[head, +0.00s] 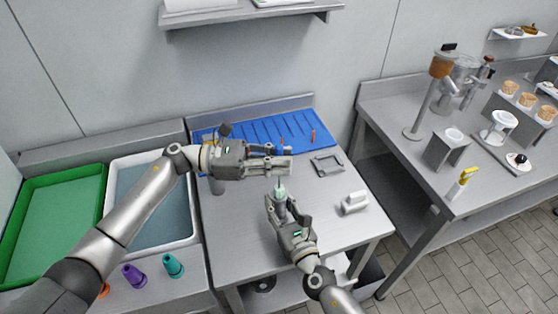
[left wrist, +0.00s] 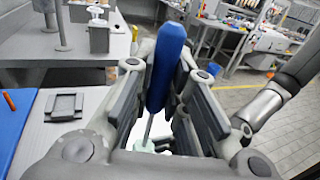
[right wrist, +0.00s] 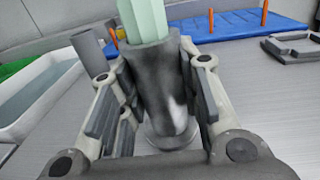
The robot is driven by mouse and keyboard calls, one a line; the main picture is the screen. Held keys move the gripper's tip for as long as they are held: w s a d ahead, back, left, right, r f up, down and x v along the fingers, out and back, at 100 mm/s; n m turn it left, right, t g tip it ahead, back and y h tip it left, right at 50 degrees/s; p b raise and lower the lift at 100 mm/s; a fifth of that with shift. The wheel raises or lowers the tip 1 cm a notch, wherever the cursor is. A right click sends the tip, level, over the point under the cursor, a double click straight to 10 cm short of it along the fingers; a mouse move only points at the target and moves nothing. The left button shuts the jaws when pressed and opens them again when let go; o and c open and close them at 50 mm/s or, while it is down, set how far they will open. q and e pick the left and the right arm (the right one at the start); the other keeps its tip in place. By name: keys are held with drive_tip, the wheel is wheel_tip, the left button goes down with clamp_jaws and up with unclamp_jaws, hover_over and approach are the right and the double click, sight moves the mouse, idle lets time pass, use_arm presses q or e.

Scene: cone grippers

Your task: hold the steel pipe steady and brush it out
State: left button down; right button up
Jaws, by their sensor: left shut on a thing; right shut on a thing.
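My left gripper (head: 285,167) is shut on the brush, whose blue handle (left wrist: 166,68) stands upright between the fingers in the left wrist view. A thin metal shaft runs down from the handle to a pale green brush head (head: 280,189). My right gripper (head: 288,210) is shut around the dark grey steel pipe (right wrist: 160,85), below the left gripper. In the right wrist view the pale green head (right wrist: 143,20) meets the pipe's upper end; its lower part is hidden there. I cannot tell how deep it sits, or whether the pipe touches the table.
Green (head: 22,215) and white (head: 118,170) trays lie left. The table front is clear.

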sight(279, 145)
use_arm(q)
drive_tip(key=shift+r, duration=3.8)
use_arm(e)
drive_tip(key=o, duration=1.5)
drive_tip(key=shift+o, duration=0.4)
drive_tip(key=o, duration=0.5)
drive_tip(key=shift+s, duration=0.1)
